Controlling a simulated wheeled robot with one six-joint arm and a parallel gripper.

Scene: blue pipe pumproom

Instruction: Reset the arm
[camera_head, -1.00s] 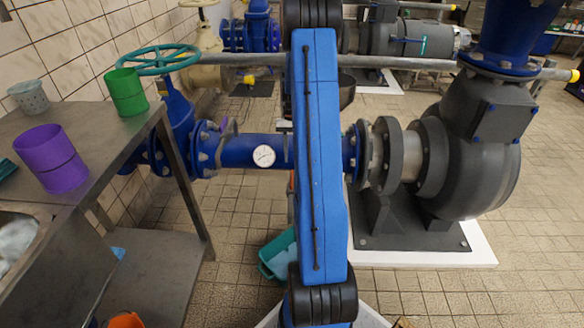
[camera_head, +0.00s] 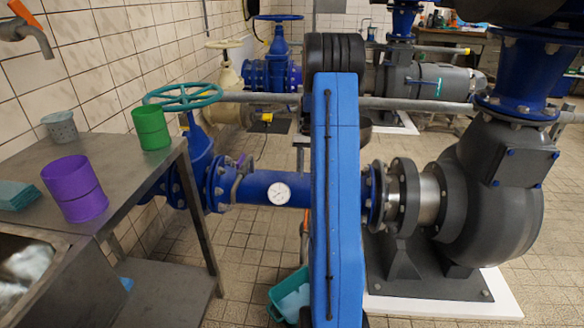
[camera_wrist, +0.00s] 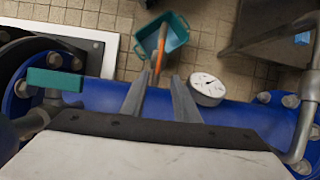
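My arm's blue link (camera_head: 337,190) stands upright in the middle of the head view. It hides my gripper there. In the wrist view my gripper (camera_wrist: 161,76) points down past a blue pipe (camera_wrist: 240,114) with a round white gauge (camera_wrist: 207,88). Its two grey fingers are apart. A thin orange thing (camera_wrist: 161,45) shows beyond and between the fingertips; I cannot tell its distance, but no finger is seen closed on it. The gauge also shows in the head view (camera_head: 279,193), left of my arm.
A steel table (camera_head: 120,170) at left carries a purple cup (camera_head: 75,190), a green cup (camera_head: 151,128), a grey basket (camera_head: 60,127) and a teal sponge (camera_head: 16,195). A dark pump (camera_head: 485,190) stands right. A teal bin (camera_head: 290,297) is on the floor. Open tiles (camera_head: 240,260) lie between.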

